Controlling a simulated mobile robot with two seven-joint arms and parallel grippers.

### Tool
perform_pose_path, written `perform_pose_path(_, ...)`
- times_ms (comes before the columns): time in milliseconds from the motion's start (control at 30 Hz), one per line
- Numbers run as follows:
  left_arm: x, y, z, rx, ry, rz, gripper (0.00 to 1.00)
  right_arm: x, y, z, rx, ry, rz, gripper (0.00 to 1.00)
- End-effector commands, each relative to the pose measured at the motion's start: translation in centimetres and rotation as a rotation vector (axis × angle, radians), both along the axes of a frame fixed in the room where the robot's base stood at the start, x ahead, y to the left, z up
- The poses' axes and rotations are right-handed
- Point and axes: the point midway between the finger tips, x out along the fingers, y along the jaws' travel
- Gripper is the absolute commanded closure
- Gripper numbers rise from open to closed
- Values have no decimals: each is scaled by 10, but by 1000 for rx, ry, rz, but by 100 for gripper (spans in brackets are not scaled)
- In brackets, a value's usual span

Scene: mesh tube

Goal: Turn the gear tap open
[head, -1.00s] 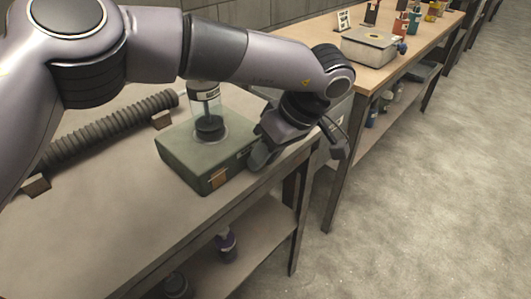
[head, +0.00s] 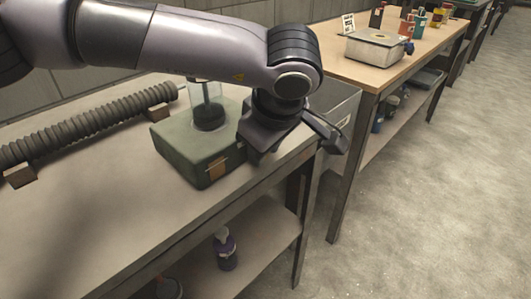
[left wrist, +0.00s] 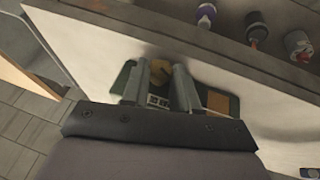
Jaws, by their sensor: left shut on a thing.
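A dark green box (head: 187,150) stands on the near bench, with a clear cylinder with a dark base (head: 208,112) on top. My left gripper (head: 256,156) is at the box's right end, and in the head view it hides the tap. In the left wrist view the green box (left wrist: 121,82) lies behind my left gripper (left wrist: 160,80). The two fingers stand either side of a small brass-yellow round part, the gear tap (left wrist: 160,74), and are shut on it. How far the tap is turned cannot be told. My right gripper is not in view.
A ribbed grey tube (head: 85,125) lies on brown blocks at the back of the bench (head: 110,215). A purple bottle (head: 225,250) stands on the shelf below. A second bench (head: 345,75) with a white device (head: 375,47) is beyond. The floor at right is clear.

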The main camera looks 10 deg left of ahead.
Motion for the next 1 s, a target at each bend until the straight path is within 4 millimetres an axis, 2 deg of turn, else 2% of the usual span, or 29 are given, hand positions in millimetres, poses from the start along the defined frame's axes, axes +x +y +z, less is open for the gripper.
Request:
perform_pose_path(233,0,0,0,0,2,1,100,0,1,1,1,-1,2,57)
perform_pose_path(267,0,0,0,0,2,1,68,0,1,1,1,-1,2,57)
perform_pose_path(300,0,0,0,0,2,1,61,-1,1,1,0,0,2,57)
perform_pose_path(667,-2,-1,6,-1,1,0,61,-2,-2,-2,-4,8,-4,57)
perform_pose_path(1000,-22,-11,53,-1,-1,1,61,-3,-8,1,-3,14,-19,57)
